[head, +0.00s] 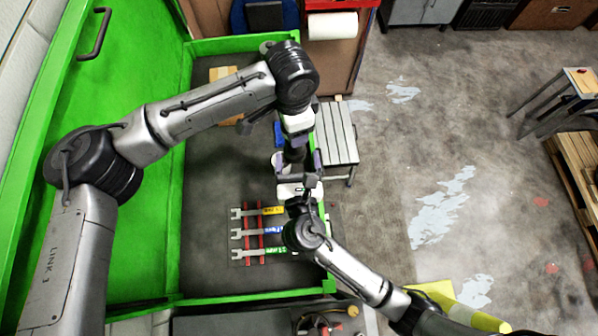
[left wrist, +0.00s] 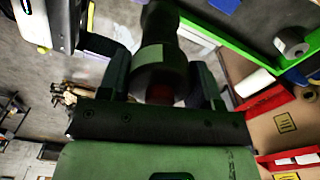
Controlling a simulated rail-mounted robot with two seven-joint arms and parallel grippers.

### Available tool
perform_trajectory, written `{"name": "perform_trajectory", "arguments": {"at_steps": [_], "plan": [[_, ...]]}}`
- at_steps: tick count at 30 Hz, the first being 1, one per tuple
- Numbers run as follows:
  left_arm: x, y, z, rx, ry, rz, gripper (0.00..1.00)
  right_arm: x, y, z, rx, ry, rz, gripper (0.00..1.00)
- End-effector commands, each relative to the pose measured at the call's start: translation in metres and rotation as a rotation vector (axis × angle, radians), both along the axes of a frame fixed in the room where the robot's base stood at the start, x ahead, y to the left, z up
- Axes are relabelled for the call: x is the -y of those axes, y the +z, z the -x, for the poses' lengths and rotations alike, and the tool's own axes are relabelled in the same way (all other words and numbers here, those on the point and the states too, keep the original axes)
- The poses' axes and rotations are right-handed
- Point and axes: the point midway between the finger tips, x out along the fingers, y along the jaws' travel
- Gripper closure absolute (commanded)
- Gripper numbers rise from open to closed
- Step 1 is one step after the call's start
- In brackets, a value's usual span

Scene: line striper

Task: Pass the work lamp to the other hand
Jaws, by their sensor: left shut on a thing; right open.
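The work lamp (head: 294,154) is a dark, cylinder-like body in the middle of the head view, partly hidden by my grippers. My left gripper (head: 296,136) comes down from above and is shut on the lamp. In the left wrist view the lamp (left wrist: 160,55) stands between the left gripper's two dark fingers (left wrist: 162,88), with a pale band and a reddish spot at its near end. My right gripper (head: 298,168) is open just below the left one, its fingers close to the lamp's lower part. Contact there cannot be told. Part of it shows at upper left in the left wrist view.
A green-walled bed (head: 225,299) lies beneath, with several wrenches (head: 250,234) on red rails below the grippers. A grey slatted stool (head: 337,132) stands right of the grippers. A paper roll (head: 333,26) is at the top. Concrete floor lies open to the right.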

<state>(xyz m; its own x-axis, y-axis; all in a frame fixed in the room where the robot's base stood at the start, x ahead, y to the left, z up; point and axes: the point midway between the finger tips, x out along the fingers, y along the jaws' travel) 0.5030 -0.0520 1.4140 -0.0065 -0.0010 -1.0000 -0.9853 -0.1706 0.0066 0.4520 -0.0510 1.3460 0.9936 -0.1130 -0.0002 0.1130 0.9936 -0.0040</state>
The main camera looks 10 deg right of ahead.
Motion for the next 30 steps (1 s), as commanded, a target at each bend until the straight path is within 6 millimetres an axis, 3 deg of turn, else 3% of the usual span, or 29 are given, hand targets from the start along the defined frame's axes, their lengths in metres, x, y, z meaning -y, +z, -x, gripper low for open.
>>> {"name": "perform_trajectory", "arguments": {"at_steps": [9, 23, 30], "plan": [[0.000, 0.001, 0.000, 0.001, 0.000, 0.001, 0.91, 0.004, 0.001, -0.034, 0.001, -0.001, -0.001, 0.24], [0.000, 0.001, 0.000, 0.001, 0.000, 0.001, 0.91, 0.005, 0.000, -0.040, 0.000, -0.001, -0.002, 0.24], [0.000, 0.001, 0.000, 0.001, 0.000, 0.001, 0.91, 0.005, 0.000, -0.040, 0.000, -0.001, -0.002, 0.45]]}}
